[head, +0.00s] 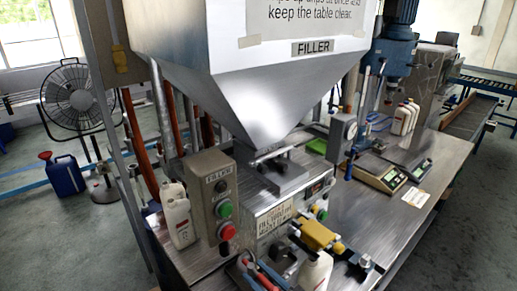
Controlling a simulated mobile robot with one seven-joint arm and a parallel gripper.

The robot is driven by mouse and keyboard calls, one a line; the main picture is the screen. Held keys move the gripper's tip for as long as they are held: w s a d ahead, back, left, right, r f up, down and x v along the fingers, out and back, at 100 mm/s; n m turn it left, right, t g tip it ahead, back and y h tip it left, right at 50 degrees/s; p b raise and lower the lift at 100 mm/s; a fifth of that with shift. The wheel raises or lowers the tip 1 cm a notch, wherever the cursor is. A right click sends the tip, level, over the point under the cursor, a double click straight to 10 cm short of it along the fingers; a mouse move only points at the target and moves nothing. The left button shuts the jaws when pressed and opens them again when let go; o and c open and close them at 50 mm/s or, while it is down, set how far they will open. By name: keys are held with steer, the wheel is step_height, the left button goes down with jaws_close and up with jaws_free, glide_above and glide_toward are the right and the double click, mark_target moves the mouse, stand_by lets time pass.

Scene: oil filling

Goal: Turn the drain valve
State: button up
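A steel hopper (265,95) labelled FILLER hangs over the filling station, its cone narrowing downward. Dark fittings (281,165) sit below its outlet. A yellow block with metal and black fittings (318,235) sits at the front of the filler, just above a white bottle (316,272). I cannot tell for sure which of these parts is the drain valve, nor its turned position. My gripper is not in view.
A FILLER control box (213,203) with green and red buttons stands at the left, beside a white jug (178,216). Red-handled tools (262,274) lie at the front edge. Scales (382,176) stand on the steel table (385,233), whose right front is mostly clear. A fan (72,97) stands behind left.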

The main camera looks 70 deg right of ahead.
steer(key=shift+o, duration=0.5)
steer(key=shift+s+a, duration=0.2)
steer(key=shift+s, duration=0.3)
steer(key=b+v, duration=0.3)
steer(key=v, duration=0.9)
steer(key=shift+b, duration=0.35)
steer(key=shift+w, duration=0.15)
